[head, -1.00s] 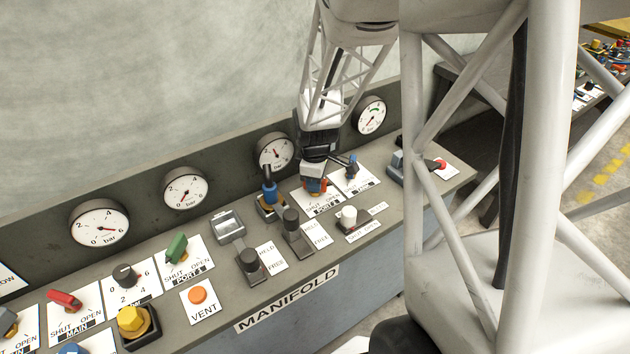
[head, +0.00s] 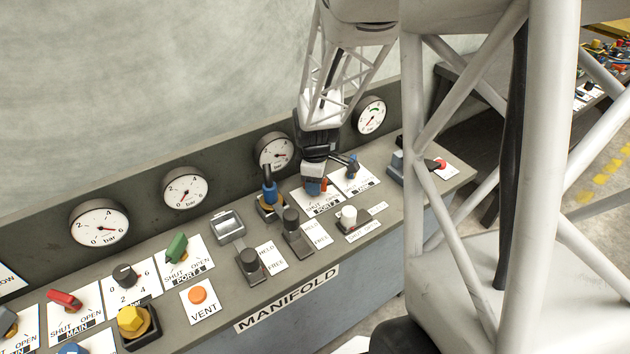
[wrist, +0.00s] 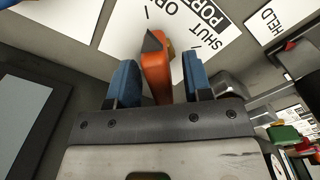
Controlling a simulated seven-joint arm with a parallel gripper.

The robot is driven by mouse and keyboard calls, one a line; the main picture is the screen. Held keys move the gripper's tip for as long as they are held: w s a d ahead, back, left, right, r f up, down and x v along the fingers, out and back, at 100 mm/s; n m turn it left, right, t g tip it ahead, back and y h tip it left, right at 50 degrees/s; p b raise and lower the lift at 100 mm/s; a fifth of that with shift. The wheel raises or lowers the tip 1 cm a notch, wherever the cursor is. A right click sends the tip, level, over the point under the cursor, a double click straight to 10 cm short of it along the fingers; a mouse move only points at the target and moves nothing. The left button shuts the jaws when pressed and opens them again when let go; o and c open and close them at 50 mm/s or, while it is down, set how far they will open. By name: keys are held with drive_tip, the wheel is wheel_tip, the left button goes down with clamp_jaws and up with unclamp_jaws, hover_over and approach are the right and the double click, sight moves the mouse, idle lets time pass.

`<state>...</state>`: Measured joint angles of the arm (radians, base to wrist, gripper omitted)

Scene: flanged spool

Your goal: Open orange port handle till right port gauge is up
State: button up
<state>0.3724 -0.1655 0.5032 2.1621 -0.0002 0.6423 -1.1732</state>
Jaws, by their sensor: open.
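The orange port handle (wrist: 155,72) stands on its SHUT/OPEN plate in the wrist view, between the two blue fingers of my open gripper (wrist: 160,68). I see gaps between the handle and the fingers. In the head view my gripper (head: 314,186) is low over the port plate (head: 324,202), and a bit of orange shows at its right side. Behind it on the back panel are a gauge (head: 275,152) with its needle pointing roughly right, and a gauge with a green band (head: 371,115). Which one is the right port gauge I cannot tell.
A blue-topped lever (head: 269,190) stands close left of my gripper, and a small dark-blue handle (head: 352,165) close right. Black knobs (head: 291,218) and a white knob (head: 348,214) stand in front. A green port handle (head: 177,248) is further left.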

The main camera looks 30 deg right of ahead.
drive_tip(key=shift+r, duration=0.15)
drive_tip(key=shift+r, duration=3.75)
drive_tip(key=shift+r, duration=0.1)
drive_tip(key=shift+s+a+r, duration=0.1)
drive_tip(key=shift+a+r, duration=0.05)
drive_tip(key=shift+a, duration=0.1)
drive_tip(key=s+a+r+m+t, duration=0.2)
drive_tip(key=s+a+r+m, duration=0.7)
drive_tip(key=s+a+r, duration=0.5)
drive_tip(key=shift+s+a+r+t, duration=0.2)
drive_tip(key=shift+s+a+t, duration=0.1)
drive_tip(key=shift+s+a, duration=1.75)
drive_tip(key=shift+d, duration=0.15)
